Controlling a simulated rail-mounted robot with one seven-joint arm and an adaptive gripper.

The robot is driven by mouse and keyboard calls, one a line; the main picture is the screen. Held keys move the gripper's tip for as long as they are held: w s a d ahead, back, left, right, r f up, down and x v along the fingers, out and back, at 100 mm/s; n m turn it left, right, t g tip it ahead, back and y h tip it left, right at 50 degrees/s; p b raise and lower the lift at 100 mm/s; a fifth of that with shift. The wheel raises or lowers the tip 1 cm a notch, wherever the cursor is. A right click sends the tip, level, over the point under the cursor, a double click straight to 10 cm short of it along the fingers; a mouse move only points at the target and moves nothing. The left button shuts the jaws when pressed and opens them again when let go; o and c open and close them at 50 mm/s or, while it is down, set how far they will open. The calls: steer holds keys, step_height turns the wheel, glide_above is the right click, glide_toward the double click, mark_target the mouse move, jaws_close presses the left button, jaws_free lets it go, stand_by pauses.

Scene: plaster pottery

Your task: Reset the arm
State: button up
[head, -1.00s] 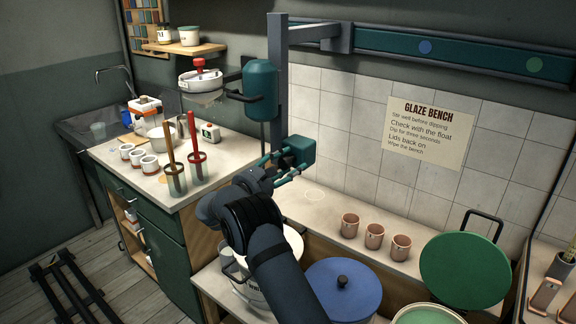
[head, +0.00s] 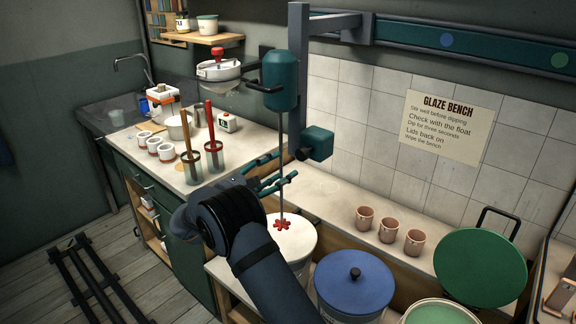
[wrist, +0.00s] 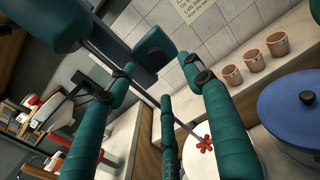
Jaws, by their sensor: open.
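My gripper (head: 284,168) is open and empty, beside the mixer stand at the glaze bench. In the wrist view its teal fingers (wrist: 155,72) are spread, with the mixer's thin shaft (wrist: 118,68) showing beyond and between them. I cannot tell whether any finger touches the shaft. The mixer has a teal motor (head: 279,82) on a grey post, and a teal box (head: 316,143) lower down. A red impeller (head: 282,225) at the shaft's end shows over a white bucket (head: 305,255), also seen in the wrist view. My arm hides part of the bucket.
A blue-lidded bucket (head: 352,285) and a leaning green lid (head: 480,268) are to the right. Three pink cups (head: 388,229) stand on the ledge. The left counter holds white cups (head: 153,144) and two tall-handled tools in jars (head: 213,155). The floor at left has a dark rack (head: 98,285).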

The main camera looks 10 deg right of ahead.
mark_target(305, 157)
steer(key=shift+s+a, duration=0.15)
steer(key=shift+s, duration=0.05)
steer(key=x, duration=1.1)
steer(key=shift+w, duration=0.2)
steer(key=shift+w+d, duration=0.3)
steer(key=shift+d, duration=0.1)
steer(key=shift+s+f, duration=0.1)
steer(key=shift+s+d+r, duration=0.25)
steer(key=shift+s+d, duration=0.25)
steer(key=shift+s, duration=0.15)
steer(key=shift+w+a+f, duration=0.2)
steer(key=shift+w+f, duration=0.05)
steer(key=shift+r, duration=0.15)
